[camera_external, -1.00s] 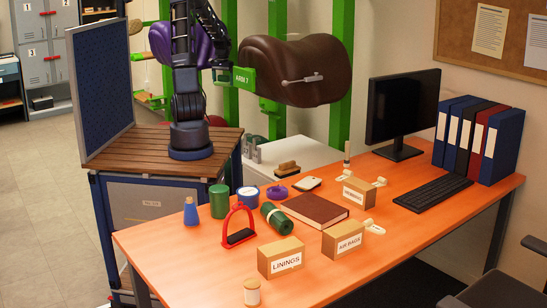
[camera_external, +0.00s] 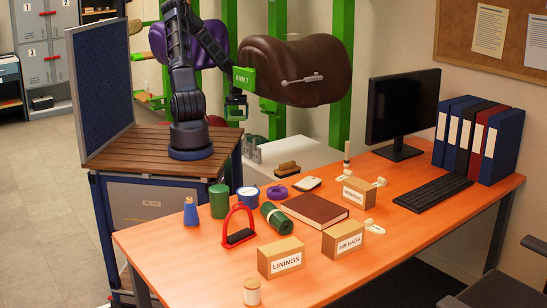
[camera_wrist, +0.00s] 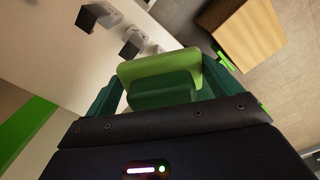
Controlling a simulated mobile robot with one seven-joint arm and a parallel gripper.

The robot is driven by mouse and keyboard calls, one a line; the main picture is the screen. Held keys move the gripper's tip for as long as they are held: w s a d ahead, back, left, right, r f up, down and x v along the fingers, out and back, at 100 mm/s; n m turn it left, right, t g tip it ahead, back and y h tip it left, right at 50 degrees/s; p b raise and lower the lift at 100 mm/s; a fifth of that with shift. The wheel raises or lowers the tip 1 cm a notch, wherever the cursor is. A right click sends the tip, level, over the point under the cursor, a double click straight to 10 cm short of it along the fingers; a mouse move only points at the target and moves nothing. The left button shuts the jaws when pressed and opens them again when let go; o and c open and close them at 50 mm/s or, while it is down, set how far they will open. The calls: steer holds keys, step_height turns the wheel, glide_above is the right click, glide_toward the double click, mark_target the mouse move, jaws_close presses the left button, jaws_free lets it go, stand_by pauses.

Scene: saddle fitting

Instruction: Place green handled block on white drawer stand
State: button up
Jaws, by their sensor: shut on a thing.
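My gripper (camera_external: 236,108) hangs fingers-down in front of the green rack post, above and slightly left of the white drawer stand (camera_external: 318,153). In the wrist view my gripper (camera_wrist: 160,95) is shut on the green handled block (camera_wrist: 158,66). Its dark green part (camera_wrist: 163,92) sits between the fingers, and its light green part lies beyond them. The block is clear of the stand, whose white top (camera_wrist: 50,40) shows at upper left in the wrist view. In the external view the block is too small and dark to make out clearly.
Grey metal pieces (camera_external: 250,148) and a wooden brush (camera_external: 288,168) occupy the stand's top. The brown saddle form (camera_external: 298,70) hangs close on the right. The orange desk (camera_external: 205,260) in front is crowded. The stand's right part looks clear.

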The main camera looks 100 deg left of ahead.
steer(key=w+f+n, duration=0.3)
steer(key=w+n, duration=0.1)
steer(key=w, duration=0.5)
steer(key=w+f+n, duration=0.4)
steer(key=w, duration=0.6)
steer(key=shift+m, duration=0.4)
steer(key=w+d+f, duration=0.1)
steer(key=d+f, duration=0.2)
steer(key=d, duration=0.2)
steer(key=w+d+f, duration=0.1)
steer(key=d+f, duration=0.2)
steer(key=d, duration=0.2)
steer(key=w+d+f, duration=0.1)
steer(key=d+f, duration=0.2)
steer(key=d, duration=0.2)
steer(key=shift+f, duration=0.2)
steer(key=shift+d+f, duration=0.2)
steer(key=shift+f, duration=2.4)
steer(key=o, duration=0.8)
steer(key=shift+f, duration=0.1)
